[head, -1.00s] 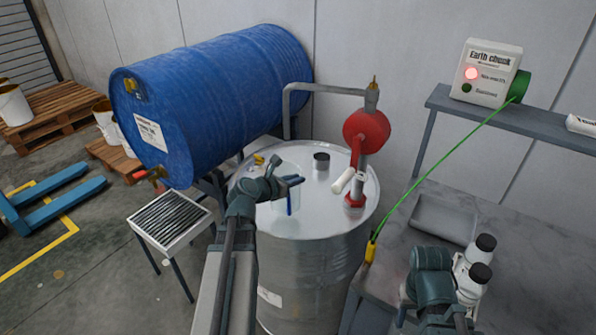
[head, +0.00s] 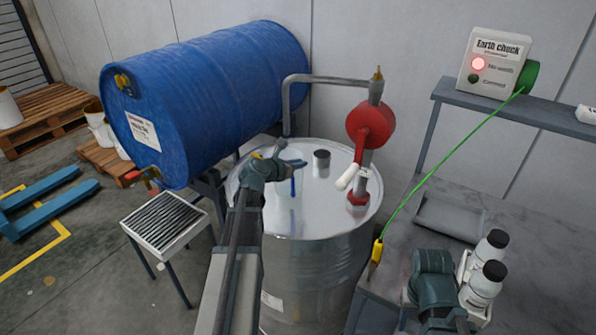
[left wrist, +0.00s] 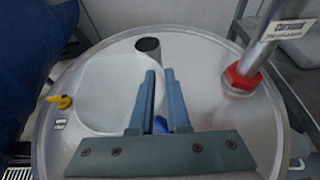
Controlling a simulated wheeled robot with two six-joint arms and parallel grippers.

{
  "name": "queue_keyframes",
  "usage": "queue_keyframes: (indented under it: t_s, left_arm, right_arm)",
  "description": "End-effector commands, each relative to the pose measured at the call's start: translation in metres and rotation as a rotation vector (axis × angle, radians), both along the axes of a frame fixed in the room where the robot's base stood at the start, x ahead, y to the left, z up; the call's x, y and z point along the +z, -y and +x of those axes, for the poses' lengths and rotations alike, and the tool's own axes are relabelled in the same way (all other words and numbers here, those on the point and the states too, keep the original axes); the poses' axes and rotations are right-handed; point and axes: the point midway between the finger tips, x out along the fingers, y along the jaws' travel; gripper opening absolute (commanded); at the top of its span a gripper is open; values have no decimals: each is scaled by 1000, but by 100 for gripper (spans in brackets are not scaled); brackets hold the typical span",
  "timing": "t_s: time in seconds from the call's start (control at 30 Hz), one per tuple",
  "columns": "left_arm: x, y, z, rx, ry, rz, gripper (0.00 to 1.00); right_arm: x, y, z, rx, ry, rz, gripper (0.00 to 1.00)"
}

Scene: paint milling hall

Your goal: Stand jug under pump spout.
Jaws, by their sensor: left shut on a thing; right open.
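My left gripper (head: 293,161) is shut on the blue handle of the jug; the handle (head: 292,187) hangs below the fingers. In the left wrist view the pale, see-through jug (left wrist: 103,95) lies left of my fingers (left wrist: 159,78), over the steel drum's lid. Whether it touches the lid I cannot tell; my gripper partly hides it in the head view. The red pump (head: 369,125) stands on the drum. Its grey spout (head: 287,112) bends down just behind my left gripper. My right gripper (head: 438,320) is open above the right bench, cut off by the frame.
A blue drum (head: 210,95) lies behind left. White bottles (head: 487,280) stand on the bench. A green wire runs from a yellow clamp (head: 376,253) to the earth check box (head: 493,62), its red light lit.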

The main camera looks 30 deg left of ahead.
Motion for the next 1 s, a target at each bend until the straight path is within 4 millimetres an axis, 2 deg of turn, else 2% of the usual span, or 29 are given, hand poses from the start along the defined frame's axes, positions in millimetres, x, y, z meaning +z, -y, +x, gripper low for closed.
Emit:
queue_keyframes:
  t_s: [0.03,0.37,0.4,0.57,0.87,1.0]
  left_arm:
    - [-9,1,0,1,0,0,0]
    - [-8,0,0,2,0,0,0]
    - [-8,0,0,2,0,0,18]
    - [-7,0,0,2,0,0,45]
    - [-6,0,0,2,0,0,45]
    - [1,-1,-13,4,0,0,45]
  right_arm:
    - [-9,0,0,0,0,0,50]
    - [-8,0,0,0,0,0,50]
    - [-8,0,0,0,0,0,50]
    - [-7,0,0,0,0,0,50]
    - [-6,0,0,0,0,0,50]
    - [1,0,0,0,0,0,50]
